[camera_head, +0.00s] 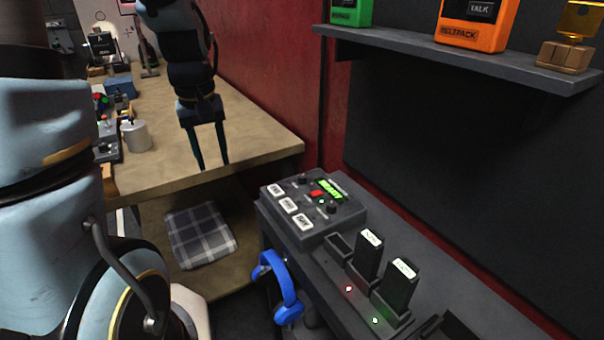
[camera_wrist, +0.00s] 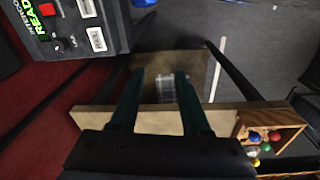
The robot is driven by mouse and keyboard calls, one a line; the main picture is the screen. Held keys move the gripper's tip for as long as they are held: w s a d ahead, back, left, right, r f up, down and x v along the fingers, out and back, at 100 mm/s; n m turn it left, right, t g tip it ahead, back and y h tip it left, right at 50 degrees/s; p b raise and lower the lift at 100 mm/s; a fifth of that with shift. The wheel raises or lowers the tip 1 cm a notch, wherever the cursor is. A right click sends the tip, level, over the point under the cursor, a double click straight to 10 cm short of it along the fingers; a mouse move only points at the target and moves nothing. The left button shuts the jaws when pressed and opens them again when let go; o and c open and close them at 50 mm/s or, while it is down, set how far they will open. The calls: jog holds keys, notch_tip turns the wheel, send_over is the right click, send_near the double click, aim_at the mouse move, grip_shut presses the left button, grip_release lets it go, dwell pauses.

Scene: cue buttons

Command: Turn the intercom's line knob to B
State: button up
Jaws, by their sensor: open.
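The intercom also shows at the upper left of the wrist view (camera_wrist: 75,30), with a black knob (camera_wrist: 57,46) near the red button. My gripper (camera_head: 212,167) is open and empty, pointing down over the wooden table, left of the intercom and apart from it. It also shows in the wrist view (camera_wrist: 156,78).
The wooden table (camera_head: 240,130) holds a metal cup (camera_head: 136,135). Blue headphones (camera_head: 279,287) hang at the counter's side. Two battery packs (camera_head: 368,251) stand in a charger beside the intercom. A shelf (camera_head: 460,57) with beltpacks overhangs the counter. A checked cushion (camera_head: 200,237) lies low.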

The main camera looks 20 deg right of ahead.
jog(key=shift+o, duration=0.6)
jog(key=w+d, duration=0.2)
jog(key=d, duration=0.7)
jog(key=shift+r+n+g, duration=0.2)
jog(key=shift+n+g, duration=0.1)
jog(key=n+b, duration=0.1)
send_near(302, 175)
notch_tip(302, 175, down, 9)
jog(key=shift+d+r+p, duration=0.15)
jog(key=shift+r+p, duration=0.05)
jog(key=shift+p, duration=1.05)
grip_shut()
